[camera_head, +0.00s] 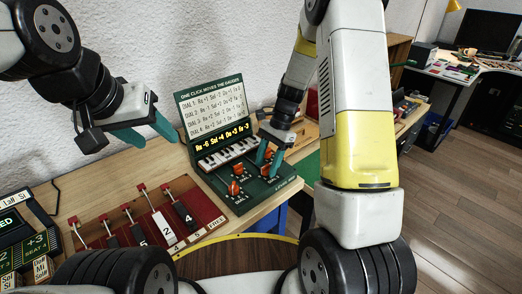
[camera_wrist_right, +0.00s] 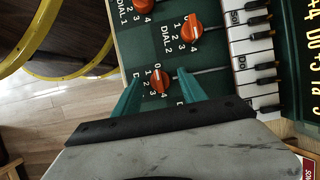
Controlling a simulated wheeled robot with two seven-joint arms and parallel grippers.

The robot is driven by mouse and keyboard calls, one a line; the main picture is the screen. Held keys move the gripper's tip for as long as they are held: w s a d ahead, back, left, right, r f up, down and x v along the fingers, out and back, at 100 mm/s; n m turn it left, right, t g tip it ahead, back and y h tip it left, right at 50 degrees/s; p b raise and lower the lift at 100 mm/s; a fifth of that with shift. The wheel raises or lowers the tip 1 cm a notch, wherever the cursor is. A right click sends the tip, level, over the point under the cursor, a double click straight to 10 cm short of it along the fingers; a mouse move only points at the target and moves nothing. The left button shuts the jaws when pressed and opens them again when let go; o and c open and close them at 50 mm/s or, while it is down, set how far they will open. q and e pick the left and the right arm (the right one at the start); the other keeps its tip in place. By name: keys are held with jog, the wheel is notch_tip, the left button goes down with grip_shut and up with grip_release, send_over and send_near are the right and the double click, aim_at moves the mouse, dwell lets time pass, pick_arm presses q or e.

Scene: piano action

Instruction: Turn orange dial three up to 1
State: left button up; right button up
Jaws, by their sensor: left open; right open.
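The green control box (camera_head: 252,196) stands on the bench, with orange dials on its sloping face. Two orange dials (camera_head: 235,187) show clear of my gripper on its left side. My right gripper (camera_head: 267,156) is over the box's right side, pointing down. In the right wrist view its open teal fingers (camera_wrist_right: 158,84) stand on either side of an orange dial (camera_wrist_right: 161,81), with gaps to it. That dial's number and setting are too small to read surely. Another orange dial (camera_wrist_right: 191,28) lies above it in that view. My left gripper (camera_head: 150,133) is open and empty, above the bench at left.
The box's raised lid (camera_head: 211,105) bears a printed list, with a lit display (camera_head: 221,137) and small piano keys (camera_head: 228,152) below. A red lever panel (camera_head: 150,222) is left of the box. A dark device (camera_head: 25,235) is at far left. A round yellow-rimmed top (camera_head: 235,255) is in front.

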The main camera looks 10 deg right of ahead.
jog(key=shift+c, duration=0.4)
grip_shut()
jog(key=shift+n, duration=0.5)
jog(key=n+g+h, duration=0.1)
jog(key=n, duration=0.2)
jog(key=shift+w+a+n, duration=0.1)
jog(key=shift+n, duration=0.2)
jog(key=shift+a+n+g+h, duration=0.1)
jog(key=shift+n+g+h, duration=0.25)
jog(key=shift+n, duration=0.75)
jog(key=shift+n+g+h, duration=0.15)
jog(key=shift+n+h, duration=0.3)
jog(key=shift+n, duration=0.65)
jog(key=shift+o, duration=0.4)
grip_release()
